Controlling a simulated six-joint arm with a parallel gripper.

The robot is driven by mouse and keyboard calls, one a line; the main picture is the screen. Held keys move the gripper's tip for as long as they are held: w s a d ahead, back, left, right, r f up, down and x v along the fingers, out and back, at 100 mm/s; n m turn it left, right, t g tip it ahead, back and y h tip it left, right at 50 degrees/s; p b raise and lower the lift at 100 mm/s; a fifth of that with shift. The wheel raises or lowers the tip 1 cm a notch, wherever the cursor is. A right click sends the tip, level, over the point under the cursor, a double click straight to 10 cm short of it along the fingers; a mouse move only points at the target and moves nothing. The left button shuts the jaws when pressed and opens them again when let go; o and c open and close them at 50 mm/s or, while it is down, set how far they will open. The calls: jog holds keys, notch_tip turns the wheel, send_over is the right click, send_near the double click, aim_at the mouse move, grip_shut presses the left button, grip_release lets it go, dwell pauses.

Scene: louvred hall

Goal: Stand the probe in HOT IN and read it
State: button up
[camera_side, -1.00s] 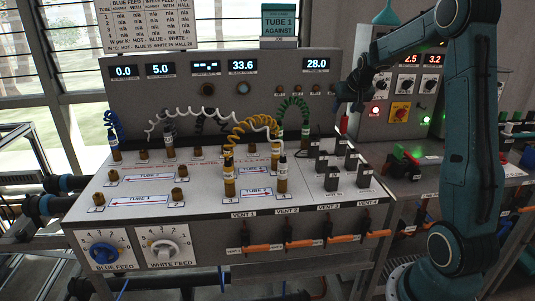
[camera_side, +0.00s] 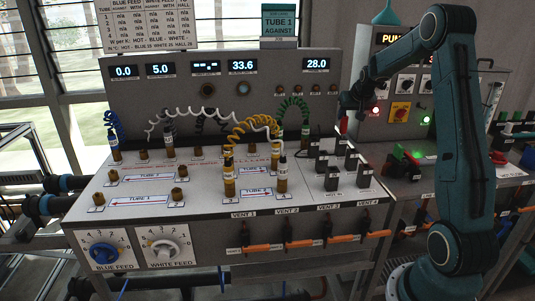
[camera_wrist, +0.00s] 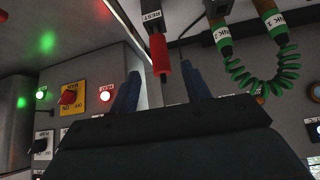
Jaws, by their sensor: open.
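The probe appears as a red handle (camera_wrist: 161,55) under a label reading REST in the wrist view. In the side view it is a small red shape (camera_side: 343,124) at the right edge of the bench's back panel. My gripper (camera_wrist: 160,72) is open, its two dark fingers on either side of the red handle in the picture; a gap shows on both sides and I cannot tell the depth between them. In the side view my gripper (camera_side: 347,108) is just above the red shape. I cannot read a HOT IN label on the bench top (camera_side: 150,207); brass fittings (camera_side: 282,178) stand on it.
Green coiled hose (camera_wrist: 255,80) hangs right of the handle in the wrist view. Yellow (camera_side: 250,128), white and blue coiled hoses cross the bench top. Black vent valves (camera_side: 332,178) stand at its right. A control box (camera_side: 400,105) with lit lamps is behind my arm.

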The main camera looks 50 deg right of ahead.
aim_at(346, 121)
jog(key=shift+x, duration=3.7)
jog(key=shift+c, duration=0.2)
grip_shut()
